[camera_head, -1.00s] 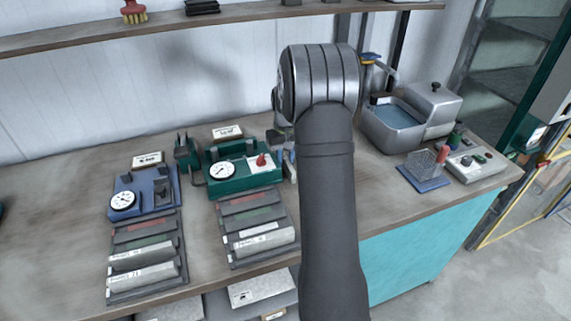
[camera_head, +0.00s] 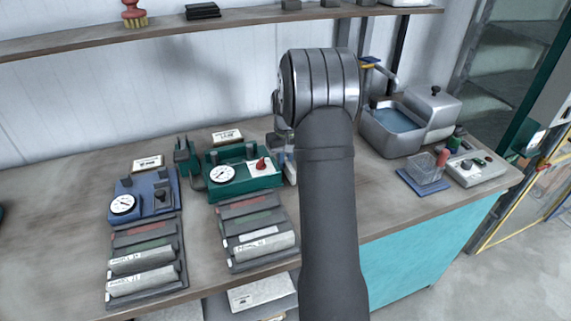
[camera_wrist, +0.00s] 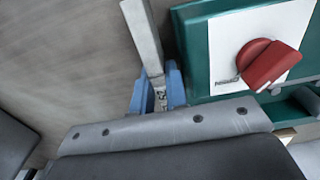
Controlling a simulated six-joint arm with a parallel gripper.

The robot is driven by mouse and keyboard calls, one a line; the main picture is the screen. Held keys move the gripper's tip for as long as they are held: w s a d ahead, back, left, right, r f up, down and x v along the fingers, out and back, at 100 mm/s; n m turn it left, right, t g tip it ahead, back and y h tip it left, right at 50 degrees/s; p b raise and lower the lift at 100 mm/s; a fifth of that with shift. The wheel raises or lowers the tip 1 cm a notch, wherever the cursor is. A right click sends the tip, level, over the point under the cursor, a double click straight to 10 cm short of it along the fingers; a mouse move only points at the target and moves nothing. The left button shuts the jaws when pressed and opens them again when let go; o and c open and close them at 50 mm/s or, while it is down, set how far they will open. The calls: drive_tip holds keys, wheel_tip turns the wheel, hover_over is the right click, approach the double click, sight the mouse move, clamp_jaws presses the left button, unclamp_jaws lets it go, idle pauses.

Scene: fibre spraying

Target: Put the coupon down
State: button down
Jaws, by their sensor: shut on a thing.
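My gripper (camera_wrist: 158,90) has blue fingertips and is shut on a pale grey, flat strip, the coupon (camera_wrist: 144,32). The coupon sticks out beyond the fingertips in the wrist view. The gripper is close beside the green device (camera_wrist: 200,75) with a red knob (camera_wrist: 270,63); I cannot tell whether the coupon touches it. In the head view the green device (camera_head: 240,186) has a round dial and stands left of my arm. The gripper is mostly hidden there behind my arm, and the coupon is not clear.
A blue gauge device (camera_head: 146,203) stands further left. Two dark racks, left (camera_head: 146,292) and right (camera_head: 262,262), hold labelled rolls at the front. A water bath (camera_head: 385,138), a clear box (camera_head: 427,172) and a control box (camera_head: 473,170) stand at right. Bare bench (camera_head: 60,225) lies left.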

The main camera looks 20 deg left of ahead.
wheel_tip(320, 180, up, 3)
drive_tip(key=shift+r, duration=0.1)
drive_tip(key=d+r, duration=0.6)
drive_tip(key=d, duration=0.5)
drive_tip(key=s+r+n, duration=0.2)
drive_tip(key=s+n, duration=1.6)
hover_over(253, 218)
drive_tip(key=f, duration=0.7)
drive_tip(key=shift+d+f, duration=0.2)
drive_tip(key=shift+a+f, duration=0.15)
drive_tip(key=shift+f, duration=1.9)
drive_tip(key=shift+f, duration=0.15)
